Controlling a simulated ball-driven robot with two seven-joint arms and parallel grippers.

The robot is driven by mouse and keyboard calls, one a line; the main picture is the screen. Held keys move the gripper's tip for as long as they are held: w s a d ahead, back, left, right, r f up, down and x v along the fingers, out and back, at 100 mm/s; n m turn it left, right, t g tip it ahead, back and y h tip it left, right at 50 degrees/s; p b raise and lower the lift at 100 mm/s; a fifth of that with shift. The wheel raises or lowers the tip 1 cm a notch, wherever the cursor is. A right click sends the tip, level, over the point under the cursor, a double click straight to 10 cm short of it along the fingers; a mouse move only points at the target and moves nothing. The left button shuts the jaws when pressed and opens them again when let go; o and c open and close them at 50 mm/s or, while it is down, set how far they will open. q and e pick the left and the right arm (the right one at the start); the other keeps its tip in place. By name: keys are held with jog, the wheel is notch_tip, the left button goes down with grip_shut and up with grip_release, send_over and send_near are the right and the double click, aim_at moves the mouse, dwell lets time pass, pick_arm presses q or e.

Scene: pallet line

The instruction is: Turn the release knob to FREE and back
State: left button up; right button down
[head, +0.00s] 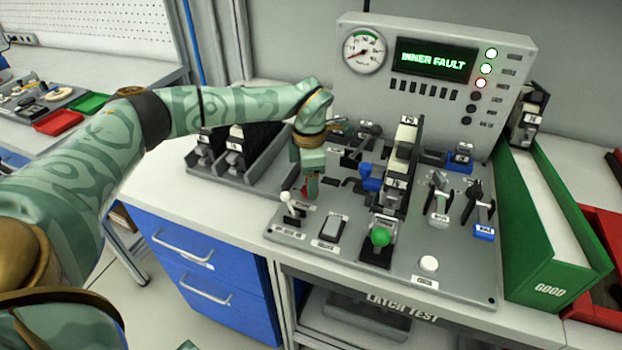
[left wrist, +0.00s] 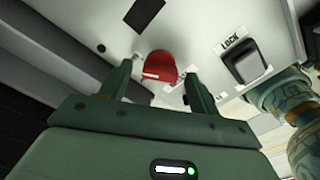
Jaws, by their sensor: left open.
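The release knob, a red rounded piece with a pale mark, shows in the left wrist view (left wrist: 161,66), standing on the grey panel. In the head view only a small red part (head: 305,192) of it shows below my left gripper (head: 313,183). In the left wrist view my left gripper (left wrist: 158,84) is open, with one finger on each side of the knob and visible gaps; contact cannot be told. The knob's label is not readable.
The display (head: 435,60) reads INNER FAULT. A green GOOD bin (head: 550,245) stands at right.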

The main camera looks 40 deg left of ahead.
pick_arm(q)
jog(key=c, duration=1)
